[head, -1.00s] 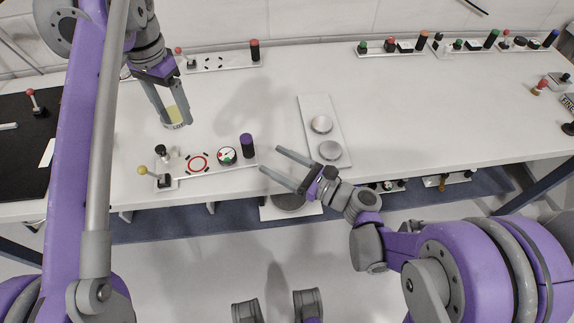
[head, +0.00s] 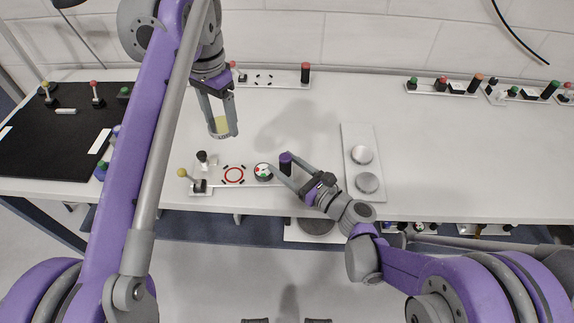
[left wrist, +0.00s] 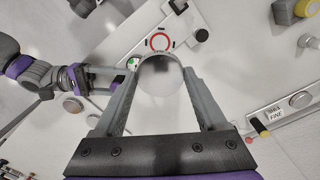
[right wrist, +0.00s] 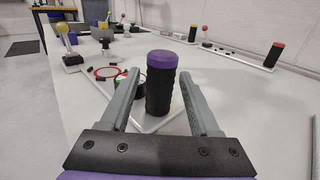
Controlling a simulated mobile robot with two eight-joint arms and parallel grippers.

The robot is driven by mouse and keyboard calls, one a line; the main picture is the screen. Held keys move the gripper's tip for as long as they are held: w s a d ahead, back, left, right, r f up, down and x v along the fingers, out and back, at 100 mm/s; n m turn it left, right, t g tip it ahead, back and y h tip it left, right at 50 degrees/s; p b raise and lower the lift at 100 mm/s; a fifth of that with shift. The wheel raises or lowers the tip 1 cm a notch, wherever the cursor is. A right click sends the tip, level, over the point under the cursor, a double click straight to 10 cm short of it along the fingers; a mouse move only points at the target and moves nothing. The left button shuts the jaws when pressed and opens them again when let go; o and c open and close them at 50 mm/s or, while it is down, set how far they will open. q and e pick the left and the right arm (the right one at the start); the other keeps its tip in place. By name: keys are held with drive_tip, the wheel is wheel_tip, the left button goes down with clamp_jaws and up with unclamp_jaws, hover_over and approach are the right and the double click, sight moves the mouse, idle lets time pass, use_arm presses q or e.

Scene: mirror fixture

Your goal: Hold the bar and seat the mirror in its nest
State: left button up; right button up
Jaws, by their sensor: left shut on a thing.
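My left gripper (head: 219,126) is shut on the mirror (head: 223,127), a short round piece. It holds the mirror above the table, behind the nest in the head view. In the left wrist view, the mirror's round grey face (left wrist: 160,76) fills the space between the fingers. The nest (head: 234,175) is a red ring with black marks on a white plate. The bar (right wrist: 160,85) is an upright black ribbed post with a purple top at the plate's right end. My right gripper (right wrist: 162,78) is open, one finger on each side of the bar, with gaps visible.
A round gauge (head: 263,171) sits between nest and bar. A yellow-knobbed lever (head: 183,174) and a black knob (head: 203,157) stand at the plate's left end. A white plate with two silver discs (head: 367,183) lies to the right. A similar fixture (head: 290,77) stands behind.

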clamp_jaws()
idle(1.9)
